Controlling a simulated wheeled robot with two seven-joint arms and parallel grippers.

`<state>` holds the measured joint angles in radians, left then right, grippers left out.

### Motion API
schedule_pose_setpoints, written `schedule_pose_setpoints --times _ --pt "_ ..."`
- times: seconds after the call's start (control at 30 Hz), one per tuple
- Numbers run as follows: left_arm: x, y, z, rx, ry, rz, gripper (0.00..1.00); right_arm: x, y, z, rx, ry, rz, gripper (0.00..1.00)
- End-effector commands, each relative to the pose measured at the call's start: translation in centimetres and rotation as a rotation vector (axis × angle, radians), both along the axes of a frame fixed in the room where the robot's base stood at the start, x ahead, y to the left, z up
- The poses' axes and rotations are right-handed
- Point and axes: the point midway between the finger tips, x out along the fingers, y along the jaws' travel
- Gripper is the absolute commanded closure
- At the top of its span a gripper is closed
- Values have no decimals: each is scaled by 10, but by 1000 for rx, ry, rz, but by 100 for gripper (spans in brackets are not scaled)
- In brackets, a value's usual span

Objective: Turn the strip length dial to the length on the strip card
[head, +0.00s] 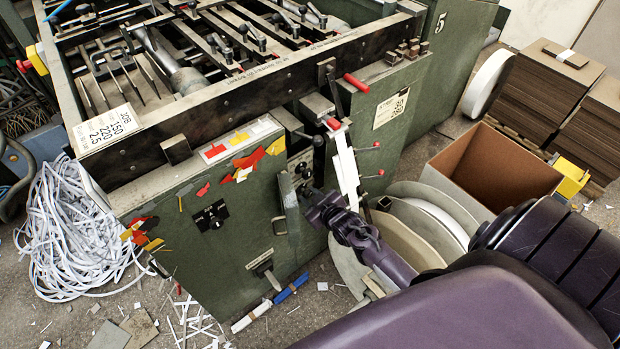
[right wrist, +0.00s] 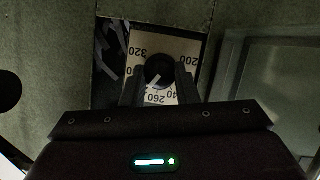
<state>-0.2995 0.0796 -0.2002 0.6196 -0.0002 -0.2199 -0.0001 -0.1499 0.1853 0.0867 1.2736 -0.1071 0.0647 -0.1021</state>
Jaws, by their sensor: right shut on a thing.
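The strip length dial is a black round knob (right wrist: 159,70) on a pale scale plate (right wrist: 178,45) in the right wrist view. The plate reads 320, 200 and 260, with other numbers partly covered by my fingers. A white mark on the knob points down and left, to the left of 260; its exact reading I cannot tell. My right gripper (right wrist: 159,88) is shut on the knob. In the head view the right gripper (head: 307,192) reaches the green machine's front panel. The strip card (head: 391,108) is on the machine's right side and seems to read 90 and 280. My left gripper is out of view.
Another card (head: 110,125) with several numbers lies on the machine's left corner. A black switch (head: 211,215) and a lever (head: 266,270) are on the green panel. Reels (head: 405,235), an open cardboard box (head: 490,165) and white strip scrap (head: 75,235) crowd the floor.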

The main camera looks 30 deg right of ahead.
Motion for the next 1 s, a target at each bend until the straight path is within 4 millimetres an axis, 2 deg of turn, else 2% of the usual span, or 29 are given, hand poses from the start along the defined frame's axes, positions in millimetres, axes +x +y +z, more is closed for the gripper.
schedule_pose_setpoints --times 0.5,0.53,0.67,0.7,1.0 --pt "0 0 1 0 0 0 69 0 0 0 20 2 0 96" --pt "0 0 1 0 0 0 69 0 0 0 19 1 0 70" --pt "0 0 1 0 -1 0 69 0 0 0 18 1 0 53" --pt "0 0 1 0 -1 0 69 0 0 0 18 1 0 51" --pt "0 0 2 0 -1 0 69 -3 0 1 18 1 0 51"
